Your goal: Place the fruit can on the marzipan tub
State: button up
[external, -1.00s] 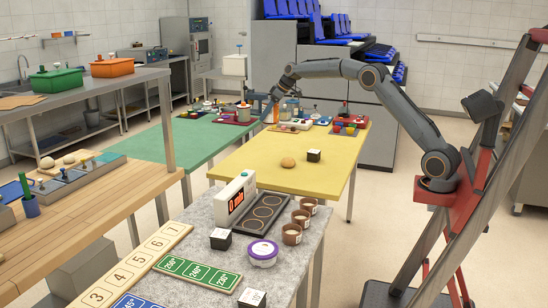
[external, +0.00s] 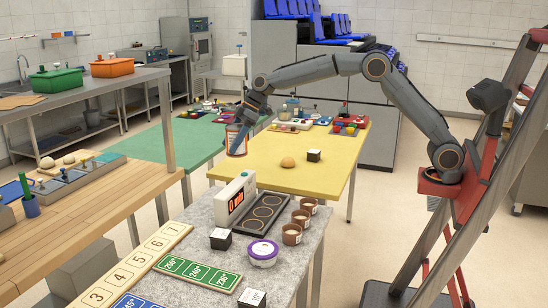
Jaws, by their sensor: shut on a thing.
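My gripper (external: 238,128) is shut on the fruit can (external: 236,143), a small can with a reddish-orange edge. It holds the can up in the air, in front of the gap between the green and yellow tables. The marzipan tub appears to be the white tub with a purple lid (external: 263,251), standing on the grey stone counter at the front. Its label is too small to read. The can is well above and behind the tub, apart from it.
On the grey counter (external: 215,262), a timer (external: 236,198), a tray with round wells (external: 262,211), several brown cups (external: 292,234), a black-and-white cube (external: 221,239) and a green number plate (external: 197,273) surround the tub. The yellow table (external: 290,178) holds a bun (external: 288,162) and another cube (external: 314,155).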

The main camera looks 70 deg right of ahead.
jog(key=s+a+n+g+p, duration=0.1)
jog(key=s+a, duration=0.3)
jog(key=a, duration=0.3)
jog(key=s+a+n+y, duration=0.1)
jog(key=s+a+n, duration=0.1)
jog(key=s+a, duration=0.35)
jog(key=s+a+n+g+p, duration=0.1)
jog(key=s+a, duration=0.2)
jog(key=a, duration=0.5)
jog(key=n+g+p, duration=0.1)
jog(key=n+p, duration=0.2)
send_over(259, 252)
notch_tip(259, 252, down, 10)
jog(key=shift+y, duration=0.4)
jog(key=shift+f+p, duration=0.6)
jog(key=shift+f, duration=1.85)
jog(key=shift+f, duration=0.15)
jog(key=o, duration=1.6)
jog(key=shift+d, duration=0.1)
